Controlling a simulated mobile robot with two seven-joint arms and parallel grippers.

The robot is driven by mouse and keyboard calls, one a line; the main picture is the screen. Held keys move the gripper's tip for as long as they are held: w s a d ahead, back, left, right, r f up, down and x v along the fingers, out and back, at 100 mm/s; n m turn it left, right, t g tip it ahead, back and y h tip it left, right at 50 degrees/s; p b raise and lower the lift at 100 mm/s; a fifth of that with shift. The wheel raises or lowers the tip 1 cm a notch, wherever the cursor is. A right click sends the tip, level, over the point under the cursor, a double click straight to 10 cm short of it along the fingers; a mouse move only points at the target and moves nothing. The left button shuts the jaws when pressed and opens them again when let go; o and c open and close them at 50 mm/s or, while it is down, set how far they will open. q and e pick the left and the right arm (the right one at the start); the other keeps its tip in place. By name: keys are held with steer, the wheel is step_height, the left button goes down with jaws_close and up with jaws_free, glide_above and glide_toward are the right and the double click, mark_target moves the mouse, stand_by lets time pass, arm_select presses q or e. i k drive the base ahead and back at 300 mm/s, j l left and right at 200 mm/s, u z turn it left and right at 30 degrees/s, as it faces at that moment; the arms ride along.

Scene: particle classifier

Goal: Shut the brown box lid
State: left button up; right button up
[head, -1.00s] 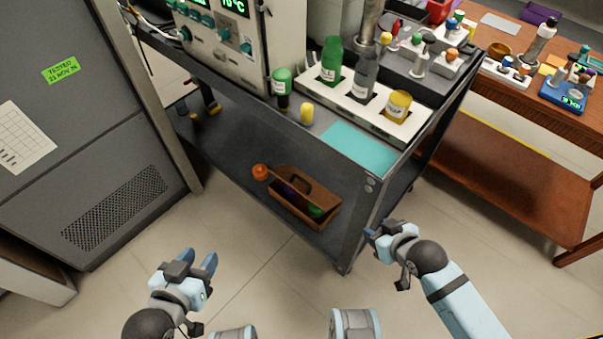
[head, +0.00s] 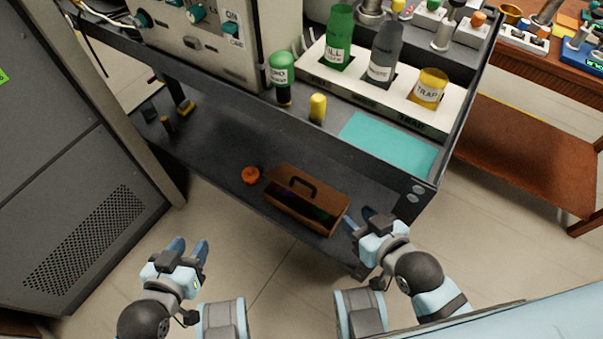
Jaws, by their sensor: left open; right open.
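The brown box (head: 292,217) sits on the lower shelf of the dark cart, near its front corner. Its lid (head: 322,187), with a dark handle, is raised at the back, and the front opening shows dark contents with hints of purple and green. My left gripper (head: 190,247) is open and empty, in front of the cart and lower left of the box. My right gripper (head: 360,222) is open and empty, just right of the box near the cart's corner post. I cannot tell whether it touches the box.
An orange round object (head: 250,175) lies on the lower shelf (head: 215,150) left of the box. The cart's upper deck overhangs the box, with bottles in a white rack (head: 395,100) and a teal mat (head: 388,140). A grey cabinet (head: 60,190) stands at left.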

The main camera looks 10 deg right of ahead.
mark_target(328, 198)
steer(key=i+j+z, duration=0.1)
steer(key=j+z, duration=0.15)
steer(key=i+j+z, duration=0.2)
steer(key=j+z, duration=0.25)
steer(key=j, duration=0.15)
steer(key=k+z, duration=0.2)
steer(key=i+j, duration=0.15)
steer(key=i+j+u, duration=0.05)
